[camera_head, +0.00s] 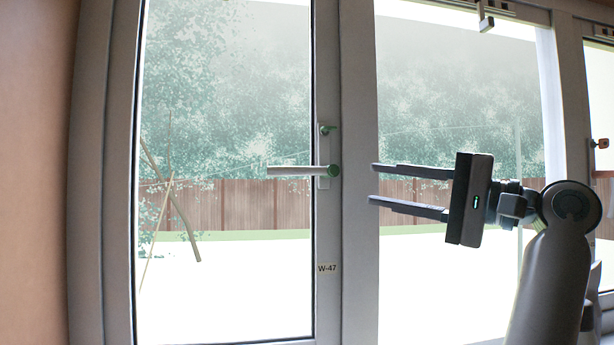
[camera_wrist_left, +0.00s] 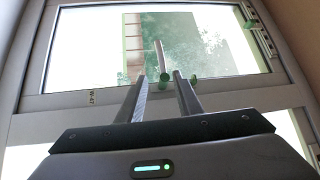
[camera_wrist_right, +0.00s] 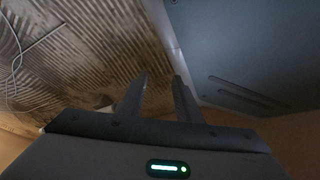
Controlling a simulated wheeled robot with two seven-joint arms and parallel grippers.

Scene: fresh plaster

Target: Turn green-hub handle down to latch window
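The window handle (camera_head: 292,170) is a grey lever lying level, pointing left from its green hub (camera_head: 334,170). It sits on a plate on the window's right-hand frame. My left gripper (camera_head: 372,183) is to the right of the hub, open and empty, with its two fingers pointing left and apart from the handle. In the left wrist view the green hub (camera_wrist_left: 165,79) shows beyond and between the fingertips, with the lever (camera_wrist_left: 159,52) running away from it. My right gripper (camera_wrist_right: 162,77) shows only in its own wrist view, open with nothing between its fingers.
A small green fitting (camera_head: 328,129) sits above the hub on the same plate. A W-47 label (camera_head: 327,268) is lower on the frame. Another window with a dark fitting (camera_head: 600,143) is at the far right. The right wrist view shows a ribbed brown surface (camera_wrist_right: 80,60) and a grey panel (camera_wrist_right: 250,50).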

